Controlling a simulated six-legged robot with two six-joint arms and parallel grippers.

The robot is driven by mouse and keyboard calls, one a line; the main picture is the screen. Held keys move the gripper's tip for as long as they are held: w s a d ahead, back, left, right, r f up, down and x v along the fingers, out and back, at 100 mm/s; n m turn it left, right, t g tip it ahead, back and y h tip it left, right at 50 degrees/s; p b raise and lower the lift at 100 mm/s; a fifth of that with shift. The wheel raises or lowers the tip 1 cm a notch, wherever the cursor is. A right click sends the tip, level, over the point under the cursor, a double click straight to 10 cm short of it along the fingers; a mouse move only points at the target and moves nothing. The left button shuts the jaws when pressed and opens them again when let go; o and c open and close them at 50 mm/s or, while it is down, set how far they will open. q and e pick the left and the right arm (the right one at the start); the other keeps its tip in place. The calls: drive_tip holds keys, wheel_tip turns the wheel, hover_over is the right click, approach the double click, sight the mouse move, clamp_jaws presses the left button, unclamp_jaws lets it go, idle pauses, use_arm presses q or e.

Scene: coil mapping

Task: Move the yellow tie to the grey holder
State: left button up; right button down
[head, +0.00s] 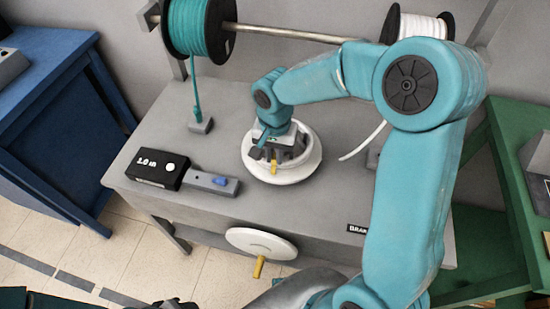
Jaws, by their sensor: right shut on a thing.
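The yellow tie (273,167) shows as a small yellow piece at the tips of my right gripper (273,156). That gripper points down over a round white dish (300,172) on the grey table and is shut on the tie; the fingers hide part of it. The grey holder (226,188) is a flat bar on the table left of the dish, with a blue piece on it. My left gripper (175,304) is a dark shape cut off by the bottom edge; its jaws cannot be made out.
A black box marked 1.0 (156,169) adjoins the holder. A teal spool (187,27) and a white spool (418,27) hang on a rod behind. A teal strand runs to a grey block (201,126). A white wheel (262,243) with a yellow handle is on the table front.

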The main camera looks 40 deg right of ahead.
drive_tip(key=shift+r, duration=0.15)
drive_tip(key=shift+r+p, duration=0.4)
drive_tip(key=shift+r, duration=0.1)
drive_tip(key=shift+r, duration=0.3)
idle(0.3)
drive_tip(key=shift+r+p, duration=1.3)
drive_tip(key=shift+r, duration=0.5)
drive_tip(key=shift+f, duration=0.1)
